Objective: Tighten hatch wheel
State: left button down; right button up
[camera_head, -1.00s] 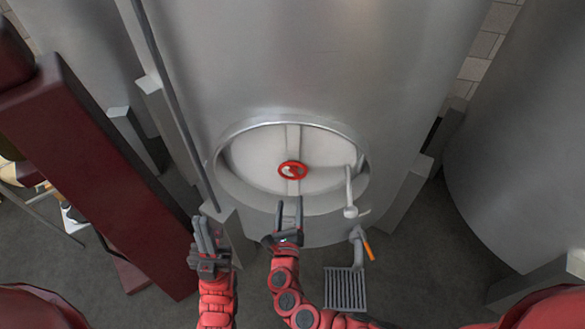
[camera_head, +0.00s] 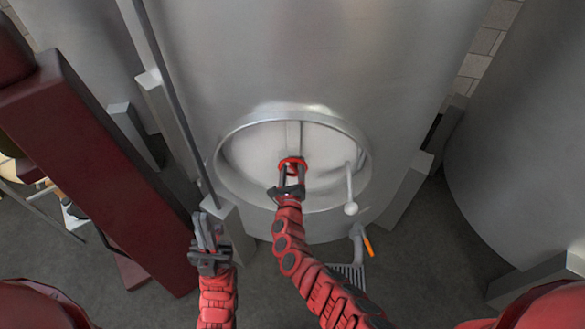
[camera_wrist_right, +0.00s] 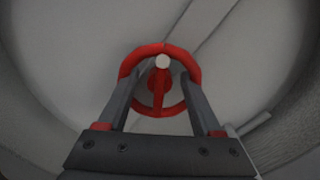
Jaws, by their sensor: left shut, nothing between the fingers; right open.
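The red hatch wheel (camera_head: 292,161) sits at the middle of the round hatch (camera_head: 256,154) on the steel tank. It is partly hidden by my right gripper (camera_head: 292,172) in the head view. In the right wrist view the wheel (camera_wrist_right: 160,50) shows as a red ring with a pale hub tip. My right gripper (camera_wrist_right: 160,72) is open there, its fingers reaching to the left and right sides of the ring. I cannot tell whether they touch it. My left gripper (camera_head: 206,232) is shut and empty, low and left of the hatch.
A pale lever with a ball end (camera_head: 350,208) is on the hatch's right side. Below it are a valve with an orange handle (camera_head: 368,246) and a grate (camera_head: 350,272), partly behind my right arm. A dark red beam (camera_head: 90,150) stands at the left.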

jog(key=shift+c, duration=0.4)
grip_shut()
